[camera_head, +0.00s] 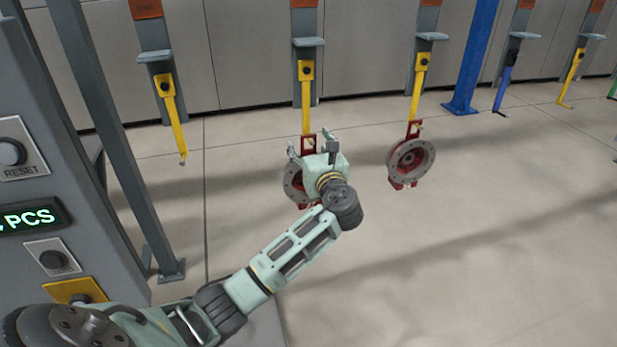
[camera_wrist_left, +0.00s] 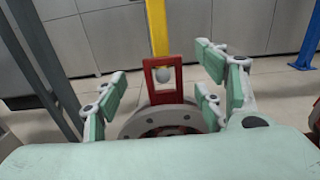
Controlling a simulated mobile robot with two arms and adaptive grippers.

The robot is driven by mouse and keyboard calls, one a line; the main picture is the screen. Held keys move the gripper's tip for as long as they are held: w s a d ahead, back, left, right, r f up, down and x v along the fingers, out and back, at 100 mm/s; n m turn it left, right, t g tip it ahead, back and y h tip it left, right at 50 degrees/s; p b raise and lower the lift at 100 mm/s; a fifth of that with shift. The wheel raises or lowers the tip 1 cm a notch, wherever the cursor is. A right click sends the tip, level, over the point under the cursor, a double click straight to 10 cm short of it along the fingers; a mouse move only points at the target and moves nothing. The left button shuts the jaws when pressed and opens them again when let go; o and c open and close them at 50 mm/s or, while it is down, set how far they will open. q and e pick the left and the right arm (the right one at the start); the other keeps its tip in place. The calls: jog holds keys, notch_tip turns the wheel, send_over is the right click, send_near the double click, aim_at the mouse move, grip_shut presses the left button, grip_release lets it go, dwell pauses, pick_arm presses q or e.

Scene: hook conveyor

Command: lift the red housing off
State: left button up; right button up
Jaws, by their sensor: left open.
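A red housing with a round grey flange (camera_head: 294,186) hangs by its red top bracket from a yellow hook (camera_head: 306,95), partly hidden behind my left gripper. My left gripper (camera_head: 308,146) is open in front of it. In the left wrist view the housing's red bracket (camera_wrist_left: 163,76) shows between the spread fingers of the left gripper (camera_wrist_left: 165,88), with the grey flange below. The fingers appear apart from the bracket. A second red housing (camera_head: 412,160) hangs on the yellow hook to the right. My right gripper is not in view.
An empty yellow hook (camera_head: 172,112) hangs at the left. A blue hook (camera_head: 503,88) and another yellow hook (camera_head: 571,78) hang at the right. A blue post (camera_head: 472,60) stands behind. A control panel (camera_head: 30,215) and grey post (camera_head: 115,140) stand left. Floor at right is clear.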

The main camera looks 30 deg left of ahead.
pick_arm(q)
jog(key=shift+w+a+r, duration=0.1)
jog(key=shift+w+a, duration=0.3)
jog(key=shift+a, duration=0.2)
jog(key=shift+w+a, duration=0.25)
jog(key=shift+a, duration=0.05)
jog(key=shift+w+a, duration=0.15)
jog(key=shift+c, duration=1.4)
jog(key=c, duration=0.9)
grip_shut()
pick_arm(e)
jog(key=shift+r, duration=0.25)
pick_arm(q)
jog(key=shift+f, duration=0.2)
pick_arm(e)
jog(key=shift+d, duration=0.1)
